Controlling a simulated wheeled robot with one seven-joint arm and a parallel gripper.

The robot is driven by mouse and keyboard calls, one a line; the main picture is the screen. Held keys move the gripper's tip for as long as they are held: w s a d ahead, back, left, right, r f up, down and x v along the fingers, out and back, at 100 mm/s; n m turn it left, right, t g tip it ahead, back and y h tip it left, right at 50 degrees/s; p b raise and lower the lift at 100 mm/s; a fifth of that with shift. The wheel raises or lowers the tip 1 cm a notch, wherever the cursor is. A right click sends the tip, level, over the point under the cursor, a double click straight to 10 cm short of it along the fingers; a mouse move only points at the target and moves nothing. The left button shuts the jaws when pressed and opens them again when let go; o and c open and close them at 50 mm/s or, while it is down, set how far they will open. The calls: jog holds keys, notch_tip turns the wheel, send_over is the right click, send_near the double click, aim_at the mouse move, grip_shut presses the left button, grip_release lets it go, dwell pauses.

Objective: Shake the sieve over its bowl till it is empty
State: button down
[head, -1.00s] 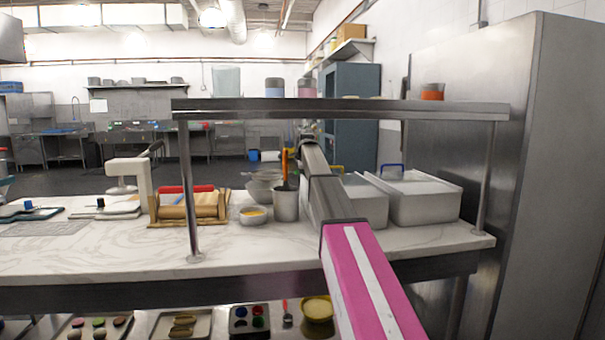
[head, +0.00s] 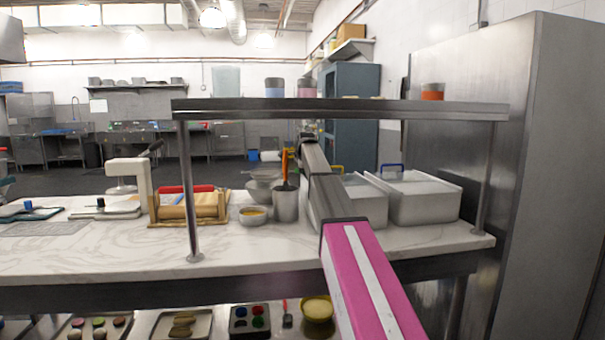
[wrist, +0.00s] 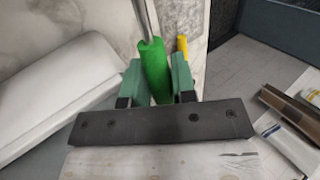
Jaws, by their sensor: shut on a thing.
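In the wrist view my gripper (wrist: 156,78) is shut on a green handle (wrist: 153,62) with a thin metal shaft running up out of the picture. I take this to be the sieve's handle; its mesh end is out of view, so I cannot tell what is in it. In the head view my arm reaches over the counter and hides the gripper. Metal bowls (head: 264,187) stand on the counter left of my arm, partly behind a steel pot. I cannot tell which bowl belongs to the sieve.
The steel pot (head: 286,206) holds an orange-handled tool. A small bowl (head: 253,216) of orange contents and a wooden rack (head: 190,207) stand left. Metal containers (head: 420,200) stand right. An overhead shelf (head: 340,109) spans the counter (head: 100,258). A yellow handle (wrist: 183,46) is close to my gripper.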

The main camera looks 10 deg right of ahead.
jog(key=shift+w+r, duration=0.25)
jog(key=shift+r, duration=0.5)
jog(key=shift+w+r, duration=0.3)
jog(key=shift+r, duration=0.4)
jog(key=shift+w+r, duration=0.25)
jog(key=shift+r, duration=0.5)
